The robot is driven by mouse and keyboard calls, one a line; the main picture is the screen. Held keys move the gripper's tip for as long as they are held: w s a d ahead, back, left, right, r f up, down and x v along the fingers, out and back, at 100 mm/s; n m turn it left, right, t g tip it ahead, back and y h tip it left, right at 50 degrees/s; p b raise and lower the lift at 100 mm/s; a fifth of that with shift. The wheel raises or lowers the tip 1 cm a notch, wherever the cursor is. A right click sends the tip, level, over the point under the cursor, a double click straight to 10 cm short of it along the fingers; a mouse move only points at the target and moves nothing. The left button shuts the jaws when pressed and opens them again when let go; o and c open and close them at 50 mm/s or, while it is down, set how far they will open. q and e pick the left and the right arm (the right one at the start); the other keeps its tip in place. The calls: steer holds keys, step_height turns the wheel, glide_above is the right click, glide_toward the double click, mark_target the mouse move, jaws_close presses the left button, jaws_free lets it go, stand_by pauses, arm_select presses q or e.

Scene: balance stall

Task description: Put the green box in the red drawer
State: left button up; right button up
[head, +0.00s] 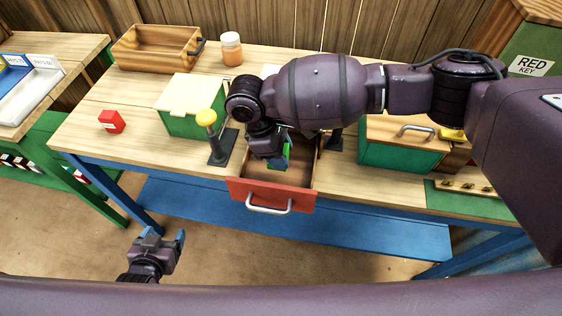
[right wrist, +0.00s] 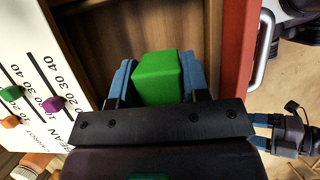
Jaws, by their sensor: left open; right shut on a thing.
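The red drawer (head: 270,197) is pulled out from the middle of the table, and its wooden inside shows. My right gripper (head: 279,160) is over the open drawer, shut on the green box (right wrist: 158,78). In the right wrist view the box sits between the two blue fingers, with the drawer's wooden inside behind it and the red front (right wrist: 238,60) to the right. I cannot tell whether the box touches the drawer bottom. In the head view the arm partly hides the box (head: 286,153). My left gripper (head: 160,240) is open and empty, low in front of the table.
On the table (head: 95,105) are a red block (head: 112,121), a green box with a cream lid (head: 188,100), a yellow-topped post (head: 211,135), a wooden tray (head: 156,48) and a jar (head: 231,48). A green case with a wooden lid (head: 402,150) stands right of the drawer.

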step_height(320, 180, down, 4)
steer(key=shift+r, duration=0.1)
steer(key=shift+f, duration=0.25)
steer(key=shift+f, duration=0.1)
steer(key=o, duration=1)
steer(key=shift+c, duration=0.2)
steer(key=v, duration=1.2)
